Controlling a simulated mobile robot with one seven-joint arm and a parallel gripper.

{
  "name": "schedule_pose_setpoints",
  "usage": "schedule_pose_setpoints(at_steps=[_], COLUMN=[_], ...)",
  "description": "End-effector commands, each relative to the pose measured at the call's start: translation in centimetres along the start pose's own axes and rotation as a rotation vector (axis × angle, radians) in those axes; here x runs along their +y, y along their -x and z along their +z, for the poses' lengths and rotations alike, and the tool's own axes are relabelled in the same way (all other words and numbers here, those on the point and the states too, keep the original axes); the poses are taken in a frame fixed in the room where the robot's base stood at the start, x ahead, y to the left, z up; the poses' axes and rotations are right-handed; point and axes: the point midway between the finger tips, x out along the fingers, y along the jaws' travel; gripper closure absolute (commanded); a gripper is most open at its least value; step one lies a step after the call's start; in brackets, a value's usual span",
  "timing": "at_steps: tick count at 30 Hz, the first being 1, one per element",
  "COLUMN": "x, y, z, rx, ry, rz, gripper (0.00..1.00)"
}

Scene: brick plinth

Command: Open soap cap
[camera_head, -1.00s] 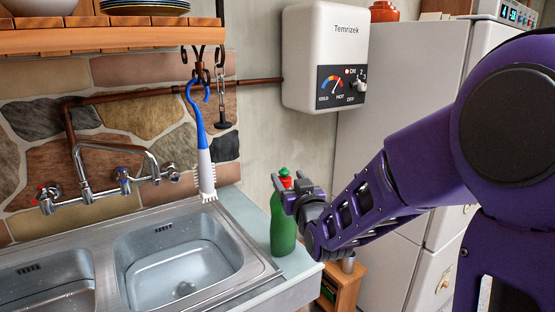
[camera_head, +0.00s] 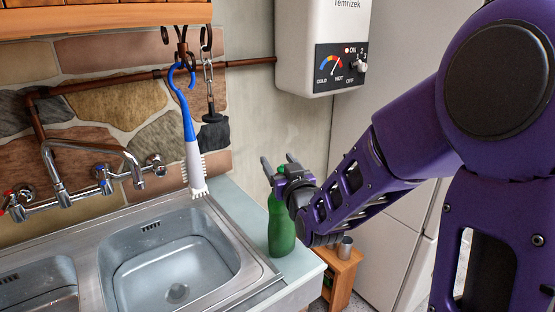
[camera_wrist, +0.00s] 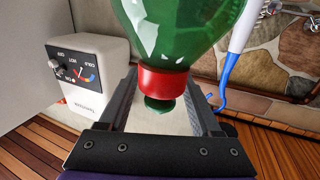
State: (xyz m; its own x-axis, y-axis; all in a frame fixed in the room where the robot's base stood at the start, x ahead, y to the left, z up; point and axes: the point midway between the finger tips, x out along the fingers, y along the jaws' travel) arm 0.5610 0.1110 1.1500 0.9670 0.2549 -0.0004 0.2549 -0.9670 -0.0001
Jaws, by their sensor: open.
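The green soap bottle (camera_head: 281,228) stands upright on the counter at the right of the sink. Its red cap (camera_wrist: 163,84) shows in the wrist view, with a small green tip (camera_wrist: 160,104) beyond it; the bottle appears upside down there. I cannot tell whether the cap is open. My gripper (camera_head: 279,163) is open at the bottle's top. In the head view its two fingers point up and left, and the gripper hides the cap. In the wrist view the cap lies between the fingers, with no clear grip on it.
The steel sink (camera_head: 236,262) and tap (camera_head: 133,165) are at the left. A blue and white brush (camera_head: 190,140) hangs above the sink's back corner. The water heater (camera_head: 300,45) is on the wall above. A small wooden stand (camera_head: 342,280) is below the counter's right end.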

Motion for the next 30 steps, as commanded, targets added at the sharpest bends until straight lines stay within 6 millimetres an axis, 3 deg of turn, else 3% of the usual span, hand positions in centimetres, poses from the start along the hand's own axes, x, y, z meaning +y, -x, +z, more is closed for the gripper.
schedule_pose_setpoints(at_steps=[5,6,16,30], x=[0.01,0.01,0.01,0.01], y=[0.00,0.00,0.00,-0.01], z=[0.02,0.02,0.00,-0.02], rx=[0.000,0.000,0.000,0.001], ry=[0.000,0.000,0.000,0.000], rz=[0.000,0.000,0.000,0.000], gripper=[0.35,0.39,0.98,1.00])
